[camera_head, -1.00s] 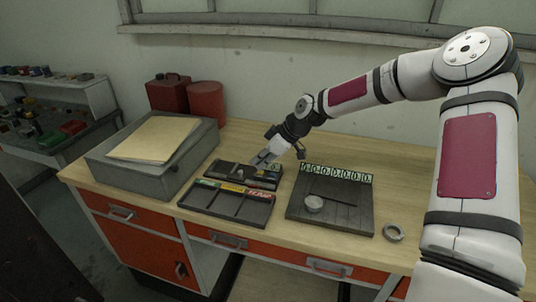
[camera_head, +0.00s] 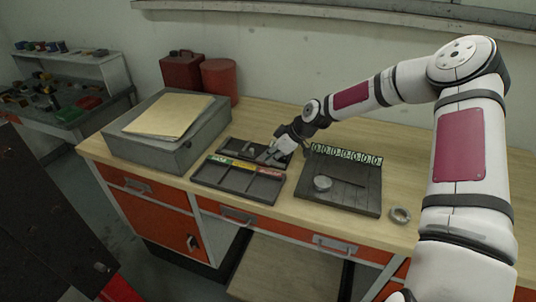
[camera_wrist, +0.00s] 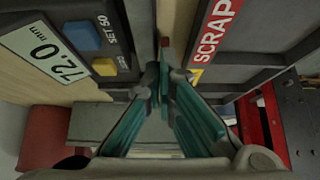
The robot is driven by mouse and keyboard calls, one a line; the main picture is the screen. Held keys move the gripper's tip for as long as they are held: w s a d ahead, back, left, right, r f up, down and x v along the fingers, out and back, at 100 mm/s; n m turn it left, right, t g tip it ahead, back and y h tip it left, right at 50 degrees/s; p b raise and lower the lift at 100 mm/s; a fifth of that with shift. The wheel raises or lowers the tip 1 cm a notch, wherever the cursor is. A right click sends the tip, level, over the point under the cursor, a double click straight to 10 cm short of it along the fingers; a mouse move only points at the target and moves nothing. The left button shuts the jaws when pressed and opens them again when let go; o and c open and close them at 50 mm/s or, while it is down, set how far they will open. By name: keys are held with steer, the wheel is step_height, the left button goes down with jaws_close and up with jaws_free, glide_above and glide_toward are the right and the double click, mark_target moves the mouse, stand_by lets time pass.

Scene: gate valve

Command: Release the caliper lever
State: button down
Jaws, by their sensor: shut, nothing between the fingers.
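The caliper station (camera_head: 236,146) is a dark, low unit on the bench behind the sorting tray. In the wrist view its display (camera_wrist: 46,50) reads 72.0 mm, next to a blue button (camera_wrist: 82,36) marked SET 50 and a yellow button (camera_wrist: 96,65). My gripper (camera_head: 268,154) is low at the station's right end, close to the sorting tray's back edge. In the wrist view its fingers (camera_wrist: 163,68) are together and empty. A small red-tipped part (camera_wrist: 165,42) stands just beyond the fingertips; I cannot tell whether it is the lever or whether they touch.
The sorting tray (camera_head: 236,181) has green, yellow and red labels; the red SCRAP label (camera_wrist: 210,38) is close right of my fingers. A dark board (camera_head: 350,197) with a round part (camera_head: 322,183) lies right, a metal ring (camera_head: 400,215) beyond. A grey box (camera_head: 150,150) stands left.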

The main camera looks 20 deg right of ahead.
steer(key=shift+s+d+f, duration=0.2)
steer(key=shift+d+f, duration=0.05)
steer(key=shift+f, duration=0.15)
